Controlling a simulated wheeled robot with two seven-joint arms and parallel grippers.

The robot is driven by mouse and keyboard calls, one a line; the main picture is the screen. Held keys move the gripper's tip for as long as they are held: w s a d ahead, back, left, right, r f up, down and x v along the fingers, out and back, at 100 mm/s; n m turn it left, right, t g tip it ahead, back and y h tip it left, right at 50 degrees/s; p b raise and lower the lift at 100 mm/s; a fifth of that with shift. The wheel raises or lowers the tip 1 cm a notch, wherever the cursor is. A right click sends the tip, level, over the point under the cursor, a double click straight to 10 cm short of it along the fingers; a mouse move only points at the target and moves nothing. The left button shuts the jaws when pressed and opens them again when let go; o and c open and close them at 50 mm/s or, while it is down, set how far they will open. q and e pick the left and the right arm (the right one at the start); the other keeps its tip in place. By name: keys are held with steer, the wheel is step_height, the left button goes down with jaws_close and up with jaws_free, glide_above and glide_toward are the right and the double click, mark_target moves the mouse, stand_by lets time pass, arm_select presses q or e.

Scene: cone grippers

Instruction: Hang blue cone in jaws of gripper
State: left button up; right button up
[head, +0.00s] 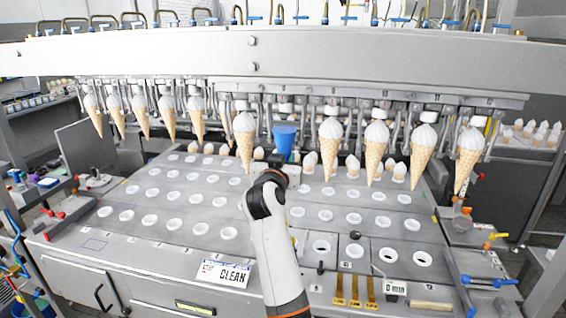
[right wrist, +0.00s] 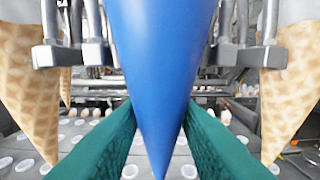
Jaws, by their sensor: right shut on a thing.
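The blue cone (head: 285,140) is upright, point down, in the gap of the row of hanging ice cream cones in the head view. It fills the middle of the right wrist view (right wrist: 165,60). My right gripper (head: 277,172) is shut on it, with green fingers (right wrist: 160,130) on both sides of its lower part. The machine's jaws (right wrist: 160,55) hang to the left and right of the cone. Whether they touch it is hidden. The cone's top is out of the wrist view and close under the rail in the head view. My left gripper is not in view.
Waffle cones with white tops hang on both sides, one at the left (head: 244,135) and one at the right (head: 330,140). The steel plate (head: 180,215) below has rows of round holes. A CLEAN sign (head: 224,273) lies at the front.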

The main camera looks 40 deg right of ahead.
steer(key=shift+x, duration=1.05)
steer(key=shift+f+b, duration=0.6)
steer(key=shift+b, duration=0.3)
stand_by(0.9)
steer(key=o, duration=1.2)
steer(key=shift+o, duration=0.2)
steer(key=v, duration=0.9)
stand_by(0.9)
